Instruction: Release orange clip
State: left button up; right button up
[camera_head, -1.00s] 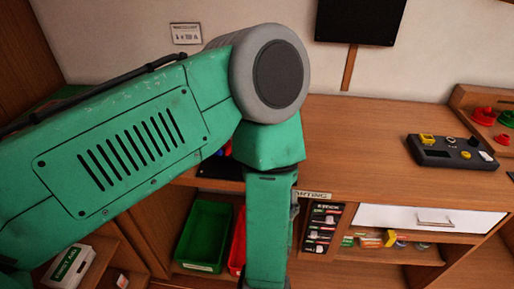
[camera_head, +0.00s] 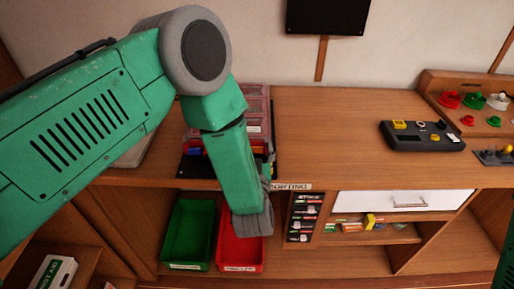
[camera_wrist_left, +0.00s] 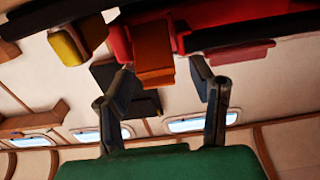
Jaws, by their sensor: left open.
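An orange clip (camera_wrist_left: 154,52) shows in the left wrist view, hanging at a red part (camera_wrist_left: 210,17). My left gripper (camera_wrist_left: 160,76) is open, with one finger on each side of the clip. Gaps show between the fingers and the clip, so neither finger seems to touch it. In the head view my left forearm hangs down in front of the counter's front edge, and the gripper (camera_head: 266,172) is partly hidden behind it. I cannot make out the orange clip there. My right gripper is not in view.
A yellow clip (camera_wrist_left: 66,46) hangs left of the orange one. A black board (camera_head: 196,168) lies at the counter edge. Below stand a green bin (camera_head: 187,236) and a red bin (camera_head: 240,254). A grey control box (camera_head: 422,137) stands on the right; the counter between is clear.

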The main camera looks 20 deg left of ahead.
pick_arm(q)
jog(key=shift+a, duration=0.1)
jog(key=shift+c, duration=0.5)
jog(key=shift+d, duration=0.2)
grip_shut()
jog(key=shift+d+f, duration=0.1)
jog(key=shift+s+f+t+b, duration=0.2)
jog(key=shift+f+t+b, duration=0.25)
jog(key=shift+b, duration=0.75)
jog(key=shift+s+r+t+b, duration=0.1)
jog(key=shift+t+b, duration=0.25)
jog(key=shift+b, duration=0.05)
jog(key=shift+r, duration=0.1)
jog(key=shift+o, duration=0.5)
grip_release()
